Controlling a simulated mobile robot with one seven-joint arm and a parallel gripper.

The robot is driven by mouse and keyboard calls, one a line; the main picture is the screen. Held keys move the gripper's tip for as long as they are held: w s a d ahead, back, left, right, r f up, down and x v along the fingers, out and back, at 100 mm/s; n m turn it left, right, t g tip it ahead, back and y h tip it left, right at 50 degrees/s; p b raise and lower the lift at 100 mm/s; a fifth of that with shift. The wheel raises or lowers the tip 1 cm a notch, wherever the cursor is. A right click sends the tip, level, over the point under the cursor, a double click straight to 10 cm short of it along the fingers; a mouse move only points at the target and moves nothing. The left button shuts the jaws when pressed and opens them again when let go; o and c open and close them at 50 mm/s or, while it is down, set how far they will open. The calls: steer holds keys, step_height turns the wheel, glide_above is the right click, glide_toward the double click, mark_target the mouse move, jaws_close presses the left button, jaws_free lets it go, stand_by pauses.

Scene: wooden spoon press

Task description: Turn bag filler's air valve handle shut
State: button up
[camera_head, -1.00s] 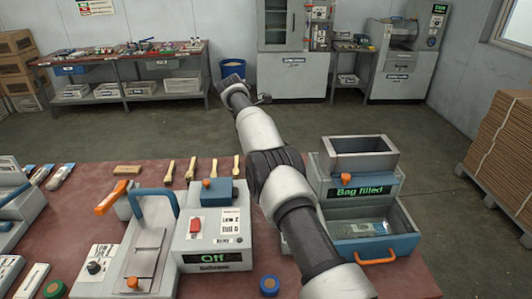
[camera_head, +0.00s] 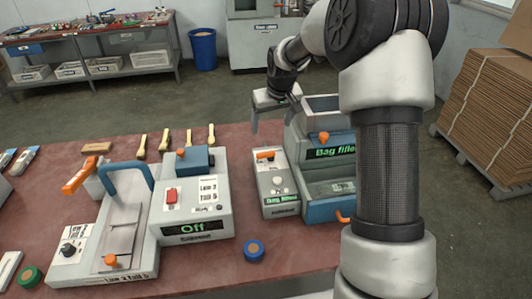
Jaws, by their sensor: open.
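The bag filler (camera_head: 318,178) is a grey and blue machine with a green "Bag fille…" display, partly hidden behind my arm. A small grey control box (camera_head: 280,204) with a green "Bag filler" label stands at its left. An orange handle (camera_head: 267,155) lies roughly crosswise on top of this box, above a round pale knob (camera_head: 277,181). A second orange knob (camera_head: 323,137) sits above the filler's display. My gripper (camera_head: 272,120) is open and empty, fingers down, behind and above the control box, apart from the orange handle.
Wooden spoons (camera_head: 165,140) lie at the back. Stacked cardboard (camera_head: 488,105) stands at the right.

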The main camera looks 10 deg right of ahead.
steer(key=p, duration=0.1)
glide_toward(266, 152)
steer(key=shift+m, duration=0.3)
steer(key=x, duration=0.8)
steer(key=shift+s+a+f, duration=0.1)
steer(key=shift+s, duration=0.15)
steer(key=c, duration=1.1)
steer(key=shift+w+a+f+m+b, duration=0.1)
steer(key=shift+f+m+b, duration=0.25)
steer(key=shift+b, duration=0.5)
steer(key=shift+r+m, duration=0.35)
steer(key=shift+m, duration=0.1)
steer(key=o, duration=1.1)
